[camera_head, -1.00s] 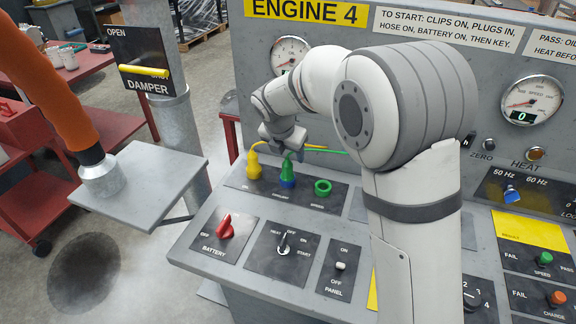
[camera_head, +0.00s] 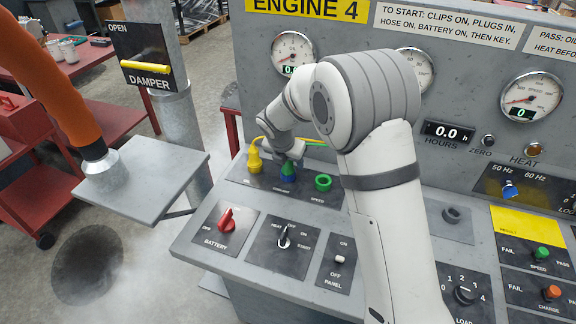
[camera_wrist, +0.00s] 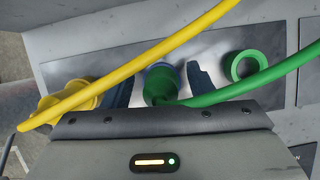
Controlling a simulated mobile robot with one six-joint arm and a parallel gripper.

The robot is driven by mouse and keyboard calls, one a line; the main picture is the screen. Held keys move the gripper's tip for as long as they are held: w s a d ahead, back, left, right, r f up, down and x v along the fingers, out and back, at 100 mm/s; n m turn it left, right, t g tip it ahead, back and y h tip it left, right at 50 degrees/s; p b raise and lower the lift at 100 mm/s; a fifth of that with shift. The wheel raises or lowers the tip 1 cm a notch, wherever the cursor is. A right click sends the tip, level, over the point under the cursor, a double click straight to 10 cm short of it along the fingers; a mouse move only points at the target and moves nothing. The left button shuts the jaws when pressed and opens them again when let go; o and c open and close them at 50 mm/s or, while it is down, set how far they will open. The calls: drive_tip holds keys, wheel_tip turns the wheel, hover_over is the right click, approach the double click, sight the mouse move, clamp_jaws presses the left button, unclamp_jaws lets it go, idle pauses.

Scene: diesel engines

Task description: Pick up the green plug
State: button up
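The green plug (camera_wrist: 157,86) sits in the blue socket (camera_wrist: 164,68), with its green cable running off to the right in the wrist view. In the head view the plug (camera_head: 288,168) shows just below my gripper (camera_head: 291,156), which hides its upper part. In the wrist view my gripper (camera_wrist: 160,84) is open, with one dark finger on each side of the plug and visible gaps between. The near part of the plug is hidden by the gripper body.
A yellow plug (camera_head: 254,160) stands left of the green one, its yellow cable (camera_wrist: 150,60) crossing close over my fingers. An empty green socket (camera_head: 323,182) is at the right. The red battery switch (camera_head: 226,220) and key switch (camera_head: 284,238) lie nearer on the panel.

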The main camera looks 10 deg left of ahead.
drive_tip(key=c, duration=1)
drive_tip(key=shift+c, duration=0.2)
drive_tip(key=shift+r, duration=0.15)
